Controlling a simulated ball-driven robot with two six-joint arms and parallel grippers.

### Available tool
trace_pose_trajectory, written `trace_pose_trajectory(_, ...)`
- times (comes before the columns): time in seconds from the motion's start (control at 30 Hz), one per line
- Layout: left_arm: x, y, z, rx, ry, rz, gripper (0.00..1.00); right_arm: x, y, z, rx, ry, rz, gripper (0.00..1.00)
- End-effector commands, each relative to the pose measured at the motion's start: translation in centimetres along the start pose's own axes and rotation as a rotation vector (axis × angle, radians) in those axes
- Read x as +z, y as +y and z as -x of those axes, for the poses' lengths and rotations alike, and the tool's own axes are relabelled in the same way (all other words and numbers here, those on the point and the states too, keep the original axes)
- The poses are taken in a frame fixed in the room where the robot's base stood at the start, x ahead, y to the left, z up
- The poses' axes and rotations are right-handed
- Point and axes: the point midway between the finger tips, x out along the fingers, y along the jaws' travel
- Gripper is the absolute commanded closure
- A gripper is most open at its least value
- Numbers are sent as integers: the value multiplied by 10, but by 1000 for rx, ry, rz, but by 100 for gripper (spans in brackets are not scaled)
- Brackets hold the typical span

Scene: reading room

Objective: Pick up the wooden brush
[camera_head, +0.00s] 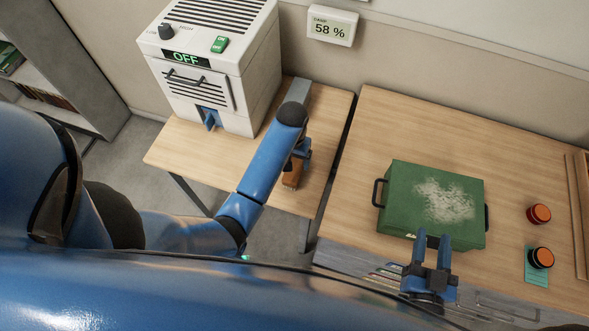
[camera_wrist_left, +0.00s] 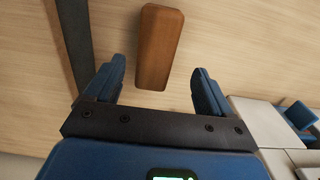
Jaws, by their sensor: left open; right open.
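The wooden brush (camera_head: 292,181) lies on the smaller wooden table at the left, partly hidden by my left arm and gripper. In the left wrist view it is a plain brown block (camera_wrist_left: 160,45) on the tabletop, its near end showing between the fingers. My left gripper (camera_head: 302,150) is open and empty, its two blue fingers apart (camera_wrist_left: 158,72). It is just by the brush; how high above it I cannot tell. My right gripper (camera_head: 433,238) is open and empty at the front edge of the green box (camera_head: 402,180).
A white machine (camera_head: 205,70) reading OFF stands behind the brush on the left table (camera_head: 325,115). A gap separates it from the right table (camera_head: 400,120), which carries the dusty green box, a red-topped round object (camera_head: 538,214) and an orange-topped one (camera_head: 541,257).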

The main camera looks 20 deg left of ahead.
Motion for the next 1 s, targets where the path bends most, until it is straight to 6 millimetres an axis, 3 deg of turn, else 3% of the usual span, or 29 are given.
trace_pose_trajectory(0.23,2,2,-13,0,-2,-1,17,-4,0,0,0,0,0,57)
trace_pose_trajectory(0.6,4,6,-54,0,-1,0,17,-9,0,0,0,0,0,57)
trace_pose_trajectory(0.87,4,6,-56,0,1,0,17,-9,0,0,0,0,0,57)
trace_pose_trajectory(1.0,4,6,-56,0,1,0,35,-9,0,0,0,0,0,57)
